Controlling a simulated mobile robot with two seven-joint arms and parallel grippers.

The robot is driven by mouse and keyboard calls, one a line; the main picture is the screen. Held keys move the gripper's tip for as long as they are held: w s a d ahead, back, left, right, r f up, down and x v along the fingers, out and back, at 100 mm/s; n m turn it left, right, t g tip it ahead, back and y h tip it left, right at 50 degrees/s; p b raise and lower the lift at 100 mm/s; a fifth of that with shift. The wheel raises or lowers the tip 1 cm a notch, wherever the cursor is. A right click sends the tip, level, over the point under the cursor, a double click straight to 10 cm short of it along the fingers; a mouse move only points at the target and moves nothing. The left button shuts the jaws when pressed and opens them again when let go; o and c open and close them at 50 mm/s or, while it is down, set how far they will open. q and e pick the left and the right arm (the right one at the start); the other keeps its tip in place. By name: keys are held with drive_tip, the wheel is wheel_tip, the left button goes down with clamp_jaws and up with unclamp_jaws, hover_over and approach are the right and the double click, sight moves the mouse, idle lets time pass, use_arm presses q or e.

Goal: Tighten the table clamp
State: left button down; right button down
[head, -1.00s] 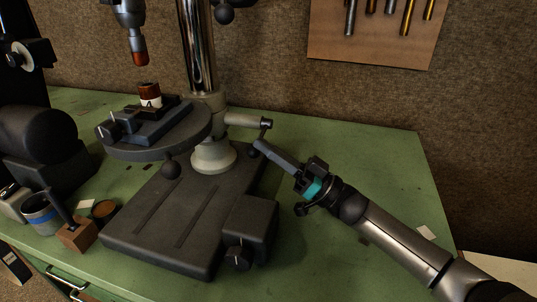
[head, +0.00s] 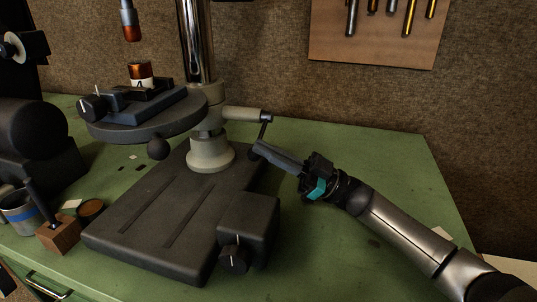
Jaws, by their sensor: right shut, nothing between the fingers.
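The table clamp is a thin dark lever (head: 263,130) hanging from the end of a pale arm (head: 244,114) beside the drill press column. Its lower end meets the fingertips of my right gripper (head: 259,149). My right gripper is shut with nothing between its fingers, and its tips are at or against the lever's lower end. Whether they touch is hard to tell. The round press table (head: 150,132) sits left of the column. My left gripper is not in view.
The press base (head: 165,215) with a dark box and knob (head: 233,258) fills the middle. A small vise (head: 150,104) holds a brown and white piece on the table. A blue-banded cup (head: 18,214) and wooden block (head: 58,235) stand left.

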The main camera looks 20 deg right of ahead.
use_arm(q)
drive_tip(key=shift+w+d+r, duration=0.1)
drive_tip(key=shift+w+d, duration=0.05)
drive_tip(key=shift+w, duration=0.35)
use_arm(e)
drive_tip(key=shift+f+g, duration=0.1)
drive_tip(key=shift+g, duration=0.2)
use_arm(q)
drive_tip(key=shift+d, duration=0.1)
use_arm(e)
drive_tip(key=shift+d, duration=0.1)
